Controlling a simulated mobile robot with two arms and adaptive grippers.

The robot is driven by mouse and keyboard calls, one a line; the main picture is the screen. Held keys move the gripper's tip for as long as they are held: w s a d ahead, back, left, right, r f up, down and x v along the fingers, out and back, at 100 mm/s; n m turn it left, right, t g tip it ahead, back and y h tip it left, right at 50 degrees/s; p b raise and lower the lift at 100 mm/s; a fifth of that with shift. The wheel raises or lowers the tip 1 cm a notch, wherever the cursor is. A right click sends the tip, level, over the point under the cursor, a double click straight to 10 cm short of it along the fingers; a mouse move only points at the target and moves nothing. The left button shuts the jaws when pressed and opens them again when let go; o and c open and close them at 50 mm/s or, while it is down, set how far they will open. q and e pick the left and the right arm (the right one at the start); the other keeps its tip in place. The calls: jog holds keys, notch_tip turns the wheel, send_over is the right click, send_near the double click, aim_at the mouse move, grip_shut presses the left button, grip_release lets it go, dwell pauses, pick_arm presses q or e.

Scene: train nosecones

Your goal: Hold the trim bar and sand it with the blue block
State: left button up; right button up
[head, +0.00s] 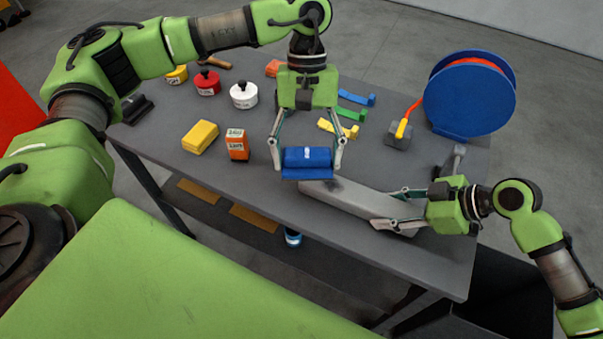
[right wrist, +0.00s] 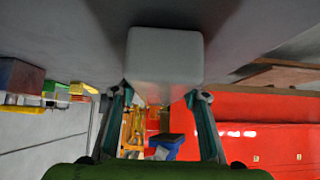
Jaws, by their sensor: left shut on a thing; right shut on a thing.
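The trim bar (head: 350,203) is a long pale grey bar lying along the front of the grey table. My right gripper (head: 387,208) is shut on its right part, one finger on each side. In the right wrist view the bar (right wrist: 165,55) shows end-on between the fingers (right wrist: 160,98). My left gripper (head: 308,150) points down, shut on the blue block (head: 306,163). The block is over the bar's left end and hides part of it. I cannot tell whether block and bar touch. A dark patch (head: 334,185) shows on the bar beside the block.
A yellow block (head: 200,137) and orange box (head: 237,145) stand left of the block. Red (head: 207,82) and white (head: 244,95) pots are behind. Coloured hooked pieces (head: 347,130), a grey block (head: 398,135) and a large blue reel (head: 470,95) are at the right.

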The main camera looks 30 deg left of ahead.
pick_arm(q)
jog(key=w+n, duration=0.1)
jog(key=w+n+h, duration=0.1)
jog(key=w, duration=0.1)
jog(key=shift+a+r+n+t, duration=0.2)
jog(key=shift+n+t, duration=0.1)
jog(key=shift+n, duration=0.5)
jog(key=shift+w+f, duration=0.2)
jog(key=shift+f, duration=1.75)
jog(key=shift+w+f, duration=0.15)
jog(key=shift+f, duration=1.75)
jog(key=shift+d+f, duration=0.15)
jog(key=shift+d, duration=0.55)
jog(key=shift+c, duration=0.9)
jog(key=shift+d, duration=3.6)
jog(key=shift+a, duration=4.3)
notch_tip(320, 180, up, 2)
jog(key=shift+w+a+r, duration=0.1)
notch_tip(320, 180, up, 6)
